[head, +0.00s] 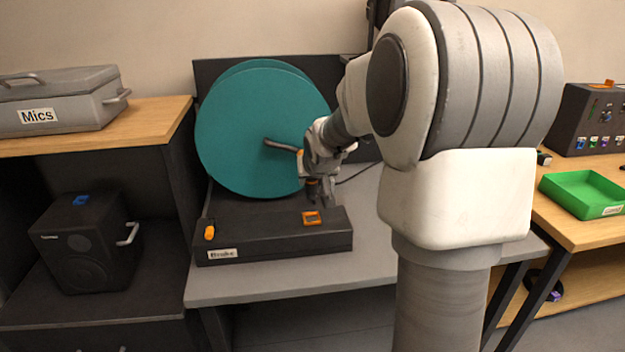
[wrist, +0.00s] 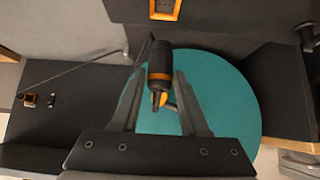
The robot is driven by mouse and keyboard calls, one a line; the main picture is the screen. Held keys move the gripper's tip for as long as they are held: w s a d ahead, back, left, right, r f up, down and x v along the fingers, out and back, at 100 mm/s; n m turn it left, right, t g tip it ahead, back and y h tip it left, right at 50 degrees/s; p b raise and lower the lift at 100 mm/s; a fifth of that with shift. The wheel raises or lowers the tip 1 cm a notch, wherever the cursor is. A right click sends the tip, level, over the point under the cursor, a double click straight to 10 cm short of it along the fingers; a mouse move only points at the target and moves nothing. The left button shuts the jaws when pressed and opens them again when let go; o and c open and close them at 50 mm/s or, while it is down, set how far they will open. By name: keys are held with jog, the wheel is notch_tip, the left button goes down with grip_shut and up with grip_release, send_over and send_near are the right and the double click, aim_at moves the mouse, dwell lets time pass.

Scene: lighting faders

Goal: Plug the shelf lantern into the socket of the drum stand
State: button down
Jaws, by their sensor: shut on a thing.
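My gripper (head: 322,192) is shut on a black plug with orange bands, and it hangs above the drum stand's base. In the wrist view the plug (wrist: 160,66) sits between the fingers of my gripper (wrist: 160,80), with a cord running left. The stand's orange-framed socket (head: 312,217) is on top of the dark base (head: 275,243), just below the gripper and apart from the plug. The socket (wrist: 165,8) also shows at the wrist view's top edge. The teal drum (head: 250,135) stands behind. I cannot make out the shelf lantern.
An orange lever (head: 210,232) and a "Brake" label are at the base's left. A grey "Mics" case (head: 65,100) and black speaker (head: 85,243) stand left. A green tray (head: 585,194) and dark box (head: 595,120) are right. My arm hides part of the middle.

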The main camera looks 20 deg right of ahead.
aim_at(312, 198)
jog(key=shift+f+b, duration=2.4)
jog(key=shift+f, duration=0.35)
jog(key=shift+f+b, duration=0.8)
jog(key=shift+f, duration=0.1)
jog(key=shift+c, duration=1.7)
grip_release()
jog(key=shift+s+r+p, duration=0.25)
jog(key=shift+r+p, duration=0.2)
jog(key=p+v, duration=1.6)
jog(key=shift+s, duration=0.3)
